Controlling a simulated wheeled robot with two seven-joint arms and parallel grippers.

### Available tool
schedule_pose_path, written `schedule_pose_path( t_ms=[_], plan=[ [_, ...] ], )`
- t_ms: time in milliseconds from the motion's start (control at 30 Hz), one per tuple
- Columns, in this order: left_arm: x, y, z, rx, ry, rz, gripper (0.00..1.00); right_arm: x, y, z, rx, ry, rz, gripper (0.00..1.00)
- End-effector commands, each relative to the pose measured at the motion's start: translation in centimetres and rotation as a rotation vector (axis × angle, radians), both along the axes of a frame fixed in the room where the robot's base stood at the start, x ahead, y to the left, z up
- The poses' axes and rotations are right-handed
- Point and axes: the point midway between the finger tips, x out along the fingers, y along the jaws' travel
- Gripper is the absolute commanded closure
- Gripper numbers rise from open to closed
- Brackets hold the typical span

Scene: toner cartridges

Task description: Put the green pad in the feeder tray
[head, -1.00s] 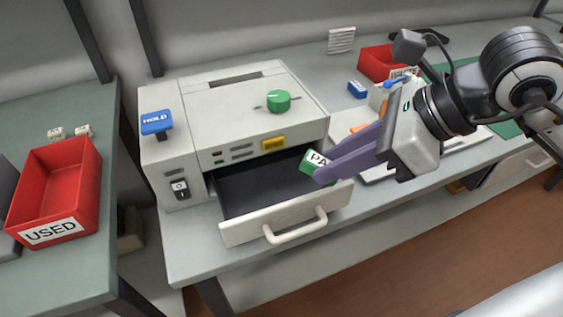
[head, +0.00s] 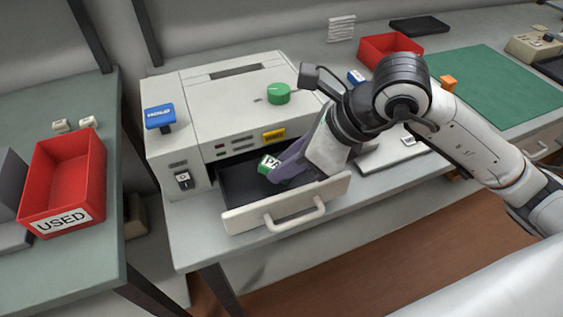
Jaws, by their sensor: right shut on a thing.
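The green pad (head: 268,164) has a white label and sits between the fingers of my right gripper (head: 276,171). The gripper is shut on it and holds it over the open feeder tray (head: 285,207), inside the tray's outline as seen from the head. I cannot tell whether the pad touches the tray's dark floor (head: 238,185). The tray is a pulled-out drawer with a pale front and a handle, in the front of the beige machine (head: 205,103). My gripper and wrist hide the tray's right part. My left gripper is not in view.
A blue HOLD paddle (head: 160,117), a green knob (head: 279,93) and a yellow button (head: 273,135) are on the machine. A red USED bin (head: 66,180) stands on the left table. Another red bin (head: 388,46) and a green mat (head: 495,85) lie to the right.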

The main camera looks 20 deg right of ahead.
Motion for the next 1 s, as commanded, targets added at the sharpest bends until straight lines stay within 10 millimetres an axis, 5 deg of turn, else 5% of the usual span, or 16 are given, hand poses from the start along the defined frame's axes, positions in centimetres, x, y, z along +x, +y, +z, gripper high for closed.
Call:
schedule_pose_path(
  t_ms=[200,433,833,867,1000],
  plan=[
    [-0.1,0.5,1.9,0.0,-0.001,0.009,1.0,0.6,0.7,0.8,-0.121,0.113,0.001,0.99],
    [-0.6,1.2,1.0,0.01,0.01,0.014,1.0,0.5,0.6,-1.3,-0.16,0.152,0.0,0.99],
    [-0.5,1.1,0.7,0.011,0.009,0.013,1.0,0.5,0.6,-1.8,-0.16,0.148,0.001,0.99],
    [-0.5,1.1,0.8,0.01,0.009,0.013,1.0,0.5,0.6,-1.8,-0.16,0.148,0.001,0.76],
    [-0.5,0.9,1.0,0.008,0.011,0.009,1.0,0.5,0.6,-1.7,-0.159,0.149,0.0,0.59]
  ],
)
